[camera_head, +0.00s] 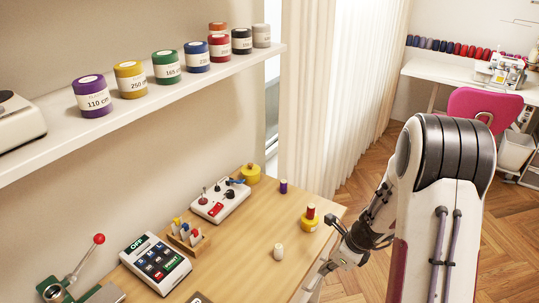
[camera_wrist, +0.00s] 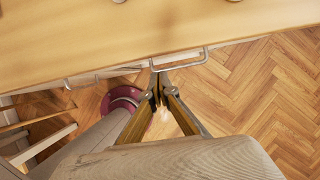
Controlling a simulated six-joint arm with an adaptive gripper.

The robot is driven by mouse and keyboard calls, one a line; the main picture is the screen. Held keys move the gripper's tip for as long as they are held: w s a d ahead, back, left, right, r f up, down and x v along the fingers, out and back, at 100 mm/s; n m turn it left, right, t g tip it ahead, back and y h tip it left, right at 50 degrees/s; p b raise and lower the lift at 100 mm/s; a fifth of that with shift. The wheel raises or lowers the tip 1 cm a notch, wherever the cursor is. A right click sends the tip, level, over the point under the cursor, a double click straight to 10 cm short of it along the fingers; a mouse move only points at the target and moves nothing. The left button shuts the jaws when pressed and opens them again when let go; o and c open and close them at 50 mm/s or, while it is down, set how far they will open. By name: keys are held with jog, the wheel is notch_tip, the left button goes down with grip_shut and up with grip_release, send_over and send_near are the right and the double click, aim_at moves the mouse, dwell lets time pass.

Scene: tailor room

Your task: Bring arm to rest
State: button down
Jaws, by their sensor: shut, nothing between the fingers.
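My gripper (camera_wrist: 157,88) is shut and empty in the wrist view. Its two fingers meet just beyond the edge of the wooden table (camera_wrist: 110,35), over the floor side. A metal bar handle (camera_wrist: 182,68) on the table's edge lies right by the fingertips; I cannot tell whether they touch. In the head view my arm (camera_head: 440,220) stands at the right, and its wrist bends down beside the table's right edge. The fingers are hard to make out there.
The table (camera_head: 255,225) bears a yellow spool with a red top (camera_head: 310,220), a white spool (camera_head: 278,252), a purple spool (camera_head: 283,186), a joystick box (camera_head: 220,200) and a keypad device (camera_head: 155,264). A wall shelf (camera_head: 140,115) holds several labelled spools. Open parquet (camera_head: 510,245) lies right.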

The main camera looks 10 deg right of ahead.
jog(key=s+a+r+n+t+h, duration=0.1)
jog(key=s+a+r+n, duration=0.2)
jog(key=s+r+n, duration=0.5)
jog(key=s+a+r+n+h, duration=0.1)
jog(key=s+a+r+n, duration=0.3)
jog(key=s+r+n, duration=0.4)
jog(key=s+a+r+n+t+h, duration=0.1)
jog(key=s+a+r+n, duration=0.2)
jog(key=s+r+n, duration=0.5)
jog(key=shift+a+r+n+t, duration=0.3)
jog(key=shift+r+n, duration=1.2)
jog(key=shift+r, duration=1.35)
